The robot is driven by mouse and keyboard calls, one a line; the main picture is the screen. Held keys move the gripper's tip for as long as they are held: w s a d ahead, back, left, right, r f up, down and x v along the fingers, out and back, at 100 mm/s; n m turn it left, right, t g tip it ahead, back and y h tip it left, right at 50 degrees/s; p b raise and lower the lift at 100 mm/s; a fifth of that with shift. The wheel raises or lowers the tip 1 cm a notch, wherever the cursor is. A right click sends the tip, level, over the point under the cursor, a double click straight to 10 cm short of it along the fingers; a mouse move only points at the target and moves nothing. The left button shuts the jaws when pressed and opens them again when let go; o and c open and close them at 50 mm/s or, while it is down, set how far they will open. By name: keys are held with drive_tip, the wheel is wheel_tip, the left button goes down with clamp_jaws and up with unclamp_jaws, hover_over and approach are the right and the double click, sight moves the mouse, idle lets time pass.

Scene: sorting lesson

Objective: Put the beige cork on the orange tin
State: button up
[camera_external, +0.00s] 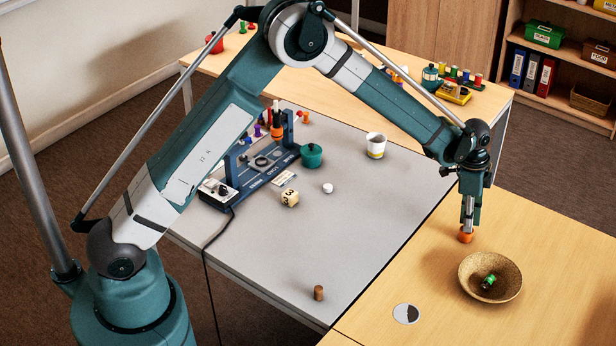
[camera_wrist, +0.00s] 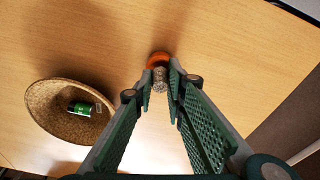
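The beige cork (camera_wrist: 160,82) is upright between the fingertips of my gripper (camera_wrist: 160,88), which look closed on its two sides. The orange tin (camera_wrist: 158,58) is just beyond the cork in the wrist view, partly hidden by it. In the external view my gripper (camera_external: 467,222) points straight down over the orange tin (camera_external: 466,238), which stands on the wooden table. The cork's lower end seems to be at the tin's top; whether they touch I cannot tell.
A round black-and-white disc (camera_external: 406,313) lies nearer the front. The grey table (camera_external: 345,235) at left holds a brown cylinder (camera_external: 318,293), a die (camera_external: 289,198) and a rack.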

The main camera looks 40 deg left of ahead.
drive_tip(key=shift+f, duration=0.15)
drive_tip(key=o, duration=0.6)
wheel_tip(320, 180, up, 12)
drive_tip(key=a+p, duration=0.1)
drive_tip(key=p, duration=0.1)
drive_tip(key=shift+s+a, duration=0.2)
idle(0.3)
idle(0.4)
